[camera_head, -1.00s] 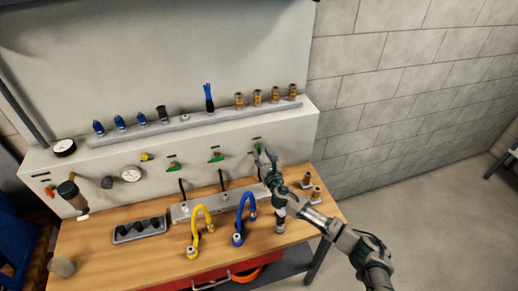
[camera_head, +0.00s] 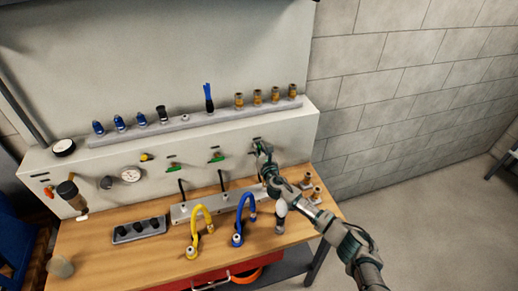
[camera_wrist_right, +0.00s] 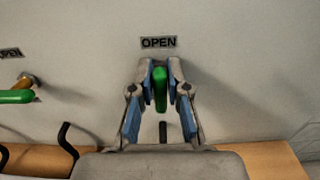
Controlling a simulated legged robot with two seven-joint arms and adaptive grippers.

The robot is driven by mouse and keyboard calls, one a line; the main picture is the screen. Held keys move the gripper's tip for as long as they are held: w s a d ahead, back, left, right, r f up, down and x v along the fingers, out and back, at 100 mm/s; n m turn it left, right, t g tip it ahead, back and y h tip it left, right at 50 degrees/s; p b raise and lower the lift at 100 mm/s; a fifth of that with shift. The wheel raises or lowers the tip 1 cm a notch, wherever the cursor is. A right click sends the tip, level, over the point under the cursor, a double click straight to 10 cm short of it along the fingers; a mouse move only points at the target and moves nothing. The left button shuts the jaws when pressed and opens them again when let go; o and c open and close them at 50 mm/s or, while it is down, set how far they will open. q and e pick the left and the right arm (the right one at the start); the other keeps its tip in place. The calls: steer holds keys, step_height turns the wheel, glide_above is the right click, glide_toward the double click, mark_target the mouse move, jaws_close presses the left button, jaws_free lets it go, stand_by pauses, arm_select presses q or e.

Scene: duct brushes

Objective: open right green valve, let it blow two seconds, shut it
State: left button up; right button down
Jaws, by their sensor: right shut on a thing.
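The right green valve's handle (camera_wrist_right: 160,92) stands between the two fingers of my right gripper (camera_wrist_right: 161,76) in the right wrist view. The fingers are shut on it from both sides. The handle looks upright there, below an OPEN label (camera_wrist_right: 158,42). In the head view my right gripper (camera_head: 262,150) is against the panel front and hides most of this valve. The middle green valve (camera_head: 216,156) and the left green valve (camera_head: 173,167) have handles lying sideways. Part of a sideways green handle (camera_wrist_right: 16,97) also shows in the wrist view. My left gripper is not in view.
A yellow hose (camera_head: 202,215) and a blue hose (camera_head: 240,215) arch over the wooden bench (camera_head: 125,260) below the panel. Brass fittings (camera_head: 307,182) stand at the bench's right end, near my forearm. A gauge (camera_head: 131,174) sits on the panel.

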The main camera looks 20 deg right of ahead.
steer(key=shift+m, duration=0.5)
steer(key=m, duration=0.4)
steer(key=shift+d+f, duration=0.1)
steer(key=shift+d, duration=0.15)
steer(key=shift+d+f+m+b, duration=0.15)
steer(key=shift+f+m, duration=0.05)
steer(key=shift+m, duration=1.95)
steer(key=shift+d+f+m+b, duration=0.1)
steer(key=shift+f+m, duration=0.15)
steer(key=shift+m, duration=1.85)
steer(key=shift+d+f+m+b, duration=0.15)
steer(key=shift+f+m, duration=0.05)
steer(key=shift+m, duration=1.95)
steer(key=shift+f, duration=0.1)
steer(key=c, duration=1.3)
jaws_free()
steer(key=shift+o, duration=0.6)
steer(key=shift+d, duration=0.1)
